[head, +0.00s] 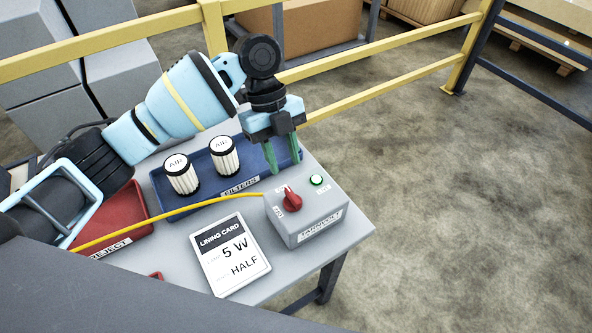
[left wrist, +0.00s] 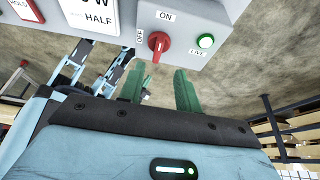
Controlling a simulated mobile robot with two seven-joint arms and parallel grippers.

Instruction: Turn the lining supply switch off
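The lining supply switch is a red rotary knob (head: 292,201) on a grey box (head: 318,222) at the table's right end. Its grip lies roughly in line with the ON label, and OFF is marked to one side. A green LIVE lamp (head: 316,180) beside it looks lit. The knob also shows in the left wrist view (left wrist: 158,43), with the lamp (left wrist: 205,41) to its right. My left gripper (head: 284,158) points down just behind the box, near the knob. Its green fingers (left wrist: 160,86) are apart with nothing between them, not touching the knob. My right gripper is not in view.
A blue FILTERS tray (head: 188,205) holds two white filters behind the box. A lining card (head: 230,255) reads 5 W HALF. A red REJECT tray (head: 113,212) is at left. A yellow cable (head: 170,212) reaches the box. Yellow rails (head: 385,83) stand behind; floor at right is clear.

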